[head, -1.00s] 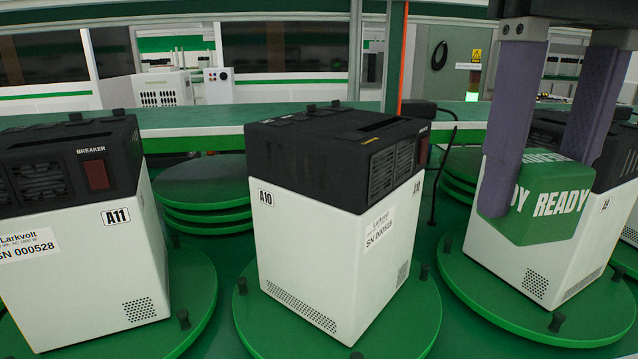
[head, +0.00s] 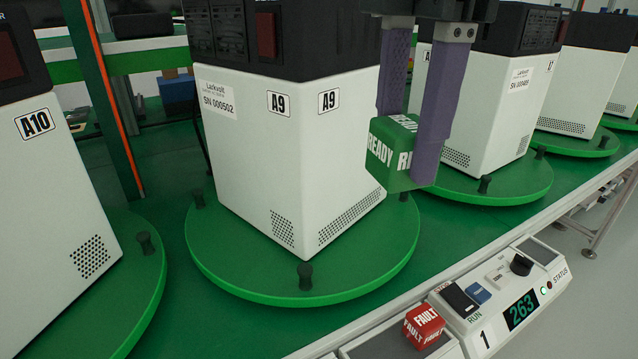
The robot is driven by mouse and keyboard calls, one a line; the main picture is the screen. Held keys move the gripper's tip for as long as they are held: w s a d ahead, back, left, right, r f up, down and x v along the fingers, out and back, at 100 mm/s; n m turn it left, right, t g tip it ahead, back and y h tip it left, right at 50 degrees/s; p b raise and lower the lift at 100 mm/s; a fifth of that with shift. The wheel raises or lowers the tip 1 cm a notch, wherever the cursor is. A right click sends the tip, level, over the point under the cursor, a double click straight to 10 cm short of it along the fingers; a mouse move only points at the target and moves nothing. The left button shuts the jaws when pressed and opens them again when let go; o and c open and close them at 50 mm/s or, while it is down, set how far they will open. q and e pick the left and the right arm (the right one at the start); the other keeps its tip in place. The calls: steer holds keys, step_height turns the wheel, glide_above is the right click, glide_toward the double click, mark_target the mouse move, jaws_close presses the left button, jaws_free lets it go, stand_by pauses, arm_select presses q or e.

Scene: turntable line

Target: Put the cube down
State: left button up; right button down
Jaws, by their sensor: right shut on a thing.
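A green cube (head: 388,160) with white READY lettering hangs between the two purple fingers of my right gripper (head: 408,150), which is shut on it. The cube is held in the air, in front of the right side of the white unit A9 (head: 285,150). The near finger covers part of the cube's right face. My left gripper is not in view.
Unit A9 stands on a green turntable (head: 300,285) with small dark pegs; more units on turntables stand left and right. A red FAULT cube (head: 424,325) rests on a dark pad (head: 390,345) beside a control box (head: 505,300) reading 263.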

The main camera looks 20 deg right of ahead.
step_height(320, 180, down, 12)
steer(key=d+r+n+b, duration=0.1)
steer(key=d+n+b, duration=0.1)
steer(key=n+b, duration=0.9)
glide_toward(383, 346)
steer(key=shift+s+a+f, duration=0.65)
steer(key=shift+s+a, duration=0.1)
steer(key=shift+a, duration=0.25)
step_height(383, 346, down, 4)
steer(key=shift+f+b, duration=0.1)
steer(key=shift+b, duration=0.5)
steer(key=shift+f, duration=0.1)
steer(key=shift+c, duration=1.3)
jaws_free()
